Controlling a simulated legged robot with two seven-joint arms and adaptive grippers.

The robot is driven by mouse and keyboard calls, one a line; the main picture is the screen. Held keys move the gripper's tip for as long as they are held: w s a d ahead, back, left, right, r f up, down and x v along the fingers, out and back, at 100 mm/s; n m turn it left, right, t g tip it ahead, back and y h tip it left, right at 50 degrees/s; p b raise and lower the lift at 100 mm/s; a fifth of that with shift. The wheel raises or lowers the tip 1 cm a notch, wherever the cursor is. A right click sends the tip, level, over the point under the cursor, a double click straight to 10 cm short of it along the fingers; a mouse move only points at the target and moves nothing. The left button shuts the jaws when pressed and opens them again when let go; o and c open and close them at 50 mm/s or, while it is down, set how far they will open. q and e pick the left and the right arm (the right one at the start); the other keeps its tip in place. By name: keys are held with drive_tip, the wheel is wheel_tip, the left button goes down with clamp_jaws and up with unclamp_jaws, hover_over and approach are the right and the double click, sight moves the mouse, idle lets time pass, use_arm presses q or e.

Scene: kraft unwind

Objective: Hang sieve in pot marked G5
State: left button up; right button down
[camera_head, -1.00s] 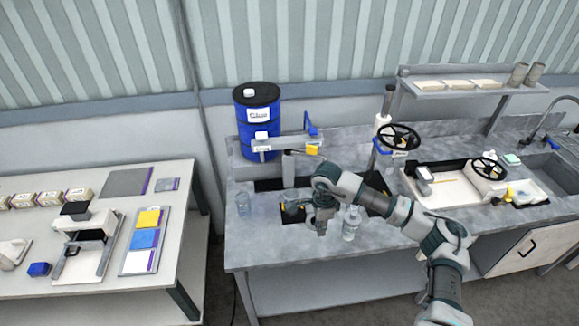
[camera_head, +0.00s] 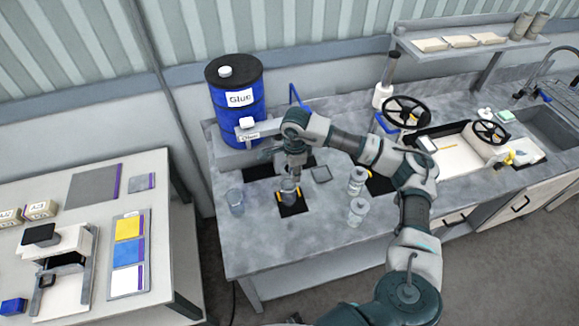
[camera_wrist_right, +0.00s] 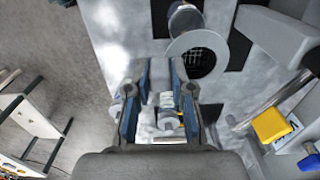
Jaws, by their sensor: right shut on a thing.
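My right gripper (camera_head: 290,182) points down at the front bench, over a black square mat. It is shut on the sieve (camera_wrist_right: 201,56), whose pale round rim and dark mesh show just beyond the fingertips (camera_wrist_right: 158,68) in the right wrist view. A grey cylindrical vessel (camera_head: 289,196) with yellow marks stands on the mat directly below the gripper, and the fingers partly hide it. I cannot tell whether the sieve rests in it. No G5 marking is legible. My left gripper is not in view.
Two clear bottles (camera_head: 357,181) stand to the right. The bench front is clear.

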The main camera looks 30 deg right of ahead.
sight(290, 177)
drive_tip(key=shift+d+f, duration=0.1)
drive_tip(key=shift+f, duration=0.3)
drive_tip(key=f, duration=0.1)
drive_tip(key=b, duration=0.1)
drive_tip(key=w+f, duration=0.1)
drive_tip(key=shift+a+f, duration=0.3)
drive_tip(key=shift+a, duration=0.05)
drive_tip(key=shift+w+a+f+b, duration=0.1)
drive_tip(key=shift+a+f+b, duration=0.05)
drive_tip(key=shift+f+b, duration=0.25)
drive_tip(key=f+b, duration=0.2)
drive_tip(key=f, duration=0.1)
drive_tip(key=f+b, duration=0.1)
drive_tip(key=shift+s+d+f, duration=0.15)
drive_tip(key=shift+s+d, duration=0.1)
drive_tip(key=shift+a, duration=0.2)
